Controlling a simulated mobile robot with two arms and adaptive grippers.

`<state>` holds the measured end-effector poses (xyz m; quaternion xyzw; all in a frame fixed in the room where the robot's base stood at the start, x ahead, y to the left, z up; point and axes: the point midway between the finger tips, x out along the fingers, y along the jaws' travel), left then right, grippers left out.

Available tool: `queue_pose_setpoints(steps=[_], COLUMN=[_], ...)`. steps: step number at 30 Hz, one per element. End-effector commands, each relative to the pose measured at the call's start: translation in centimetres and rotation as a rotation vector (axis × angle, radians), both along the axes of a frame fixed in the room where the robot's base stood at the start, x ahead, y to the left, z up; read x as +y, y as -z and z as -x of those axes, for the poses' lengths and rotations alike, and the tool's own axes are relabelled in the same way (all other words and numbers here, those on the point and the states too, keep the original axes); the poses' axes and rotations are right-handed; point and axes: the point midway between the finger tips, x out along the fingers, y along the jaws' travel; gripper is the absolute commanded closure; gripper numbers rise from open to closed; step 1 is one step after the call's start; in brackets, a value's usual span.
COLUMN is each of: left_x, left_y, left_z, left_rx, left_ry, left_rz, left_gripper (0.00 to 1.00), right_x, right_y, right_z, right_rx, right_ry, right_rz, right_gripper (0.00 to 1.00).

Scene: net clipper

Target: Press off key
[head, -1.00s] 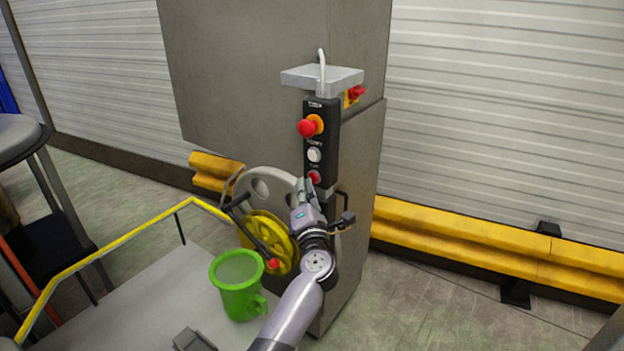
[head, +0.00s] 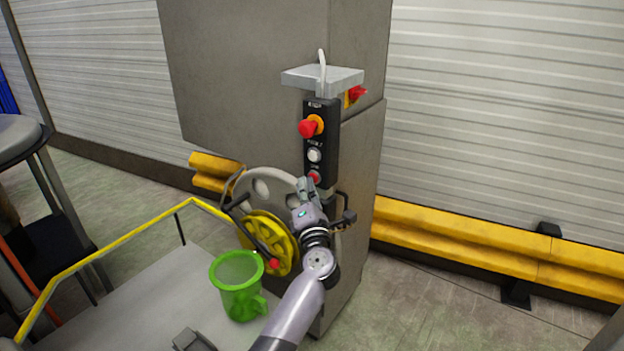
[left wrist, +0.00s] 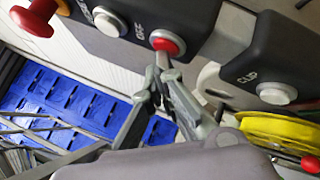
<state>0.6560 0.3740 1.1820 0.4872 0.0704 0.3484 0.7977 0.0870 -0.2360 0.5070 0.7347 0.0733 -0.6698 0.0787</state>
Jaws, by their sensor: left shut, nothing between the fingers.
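The black control panel (head: 321,140) is on the side of the grey machine. Its lowest button is a small red one (head: 314,177), which also shows in the left wrist view as a red button (left wrist: 167,44) in a pale ring, with a short label beside it that looks like "OFF". My left gripper (head: 306,183) is shut and empty, just below this button. In the left wrist view its fingertips (left wrist: 161,62) are at the button's lower rim. I cannot tell whether they touch it. My right gripper is not in view.
Above on the panel are a white button (head: 314,155) and a red mushroom knob (head: 309,128). A second box with a white "CLIP" button (left wrist: 277,93) is close on the right. A yellow wheel (head: 266,240) and a green mug (head: 238,290) are below left.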

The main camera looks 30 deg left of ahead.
Motion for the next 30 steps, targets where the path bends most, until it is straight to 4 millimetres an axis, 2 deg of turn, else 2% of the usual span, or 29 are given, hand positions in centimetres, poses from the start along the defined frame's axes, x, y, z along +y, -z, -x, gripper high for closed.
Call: queue_pose_setpoints(steps=[9,20,30], left_x=[0.0,0.1,0.3], left_y=[0.0,0.0,-0.1], left_z=[1.5,1.7,5.0], left_rx=[0.001,0.001,0.002], left_ry=[0.001,0.001,0.000], left_rz=[0.002,0.000,0.001], left_gripper=[1.00,1.00,1.00], right_x=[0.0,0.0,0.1], right_y=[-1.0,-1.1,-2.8], right_z=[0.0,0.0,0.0], right_rx=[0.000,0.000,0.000], right_ry=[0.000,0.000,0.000], right_rz=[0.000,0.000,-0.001], right_gripper=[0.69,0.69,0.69])
